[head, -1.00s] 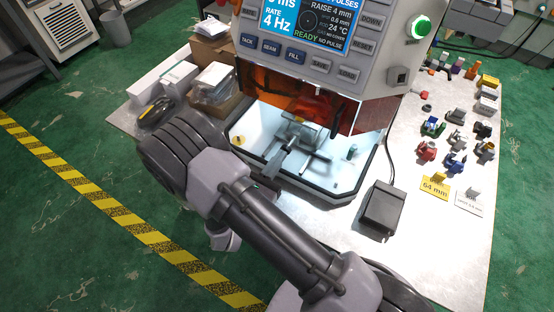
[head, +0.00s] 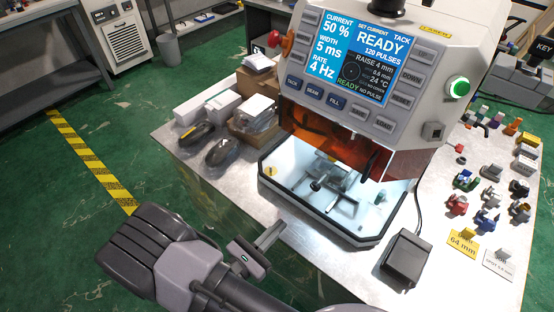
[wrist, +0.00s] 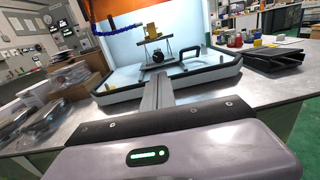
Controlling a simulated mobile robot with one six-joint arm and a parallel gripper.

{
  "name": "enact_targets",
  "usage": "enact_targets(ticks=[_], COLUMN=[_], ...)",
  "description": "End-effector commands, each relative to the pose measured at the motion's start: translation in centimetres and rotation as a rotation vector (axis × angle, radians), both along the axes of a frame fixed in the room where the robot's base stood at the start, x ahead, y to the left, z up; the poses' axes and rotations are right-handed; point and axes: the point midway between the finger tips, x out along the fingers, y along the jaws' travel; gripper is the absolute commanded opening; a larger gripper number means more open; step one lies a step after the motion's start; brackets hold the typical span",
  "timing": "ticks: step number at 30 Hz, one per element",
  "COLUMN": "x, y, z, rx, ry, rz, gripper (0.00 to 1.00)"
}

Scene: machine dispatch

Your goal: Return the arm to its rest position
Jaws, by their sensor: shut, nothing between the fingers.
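My gripper (head: 276,231) is shut and empty. In the head view it is at the front edge of the table, outside the welding machine (head: 380,80) and in front of its lit chamber. In the wrist view, the closed fingers (wrist: 158,90) point at the chamber's tray rim (wrist: 205,76). My arm lies folded across the bottom left of the head view. Inside the chamber a metal fixture (head: 340,182) stands on the bright floor, clear of my gripper.
The metal table (head: 300,238) carries boxes (head: 208,108) at left, a black pedal (head: 405,256), a yellow 64 mm card (head: 463,241) and several small coloured parts at right. Green floor (head: 50,220) with a striped line (head: 92,165) is open at left.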

Motion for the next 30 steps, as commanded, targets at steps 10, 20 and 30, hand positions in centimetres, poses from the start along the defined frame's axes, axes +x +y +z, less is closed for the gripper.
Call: enact_targets(ticks=[10,20,30], x=[-6.4,-10.9,-10.4], y=[-13.3,-11.3,-10.8], z=[13.3,22.5,25.9], rx=[0.913,2.160,-2.381], ry=[-0.257,-0.875,1.005], rz=[-1.071,-1.719,1.664], gripper=[0.00,0.00,0.00])
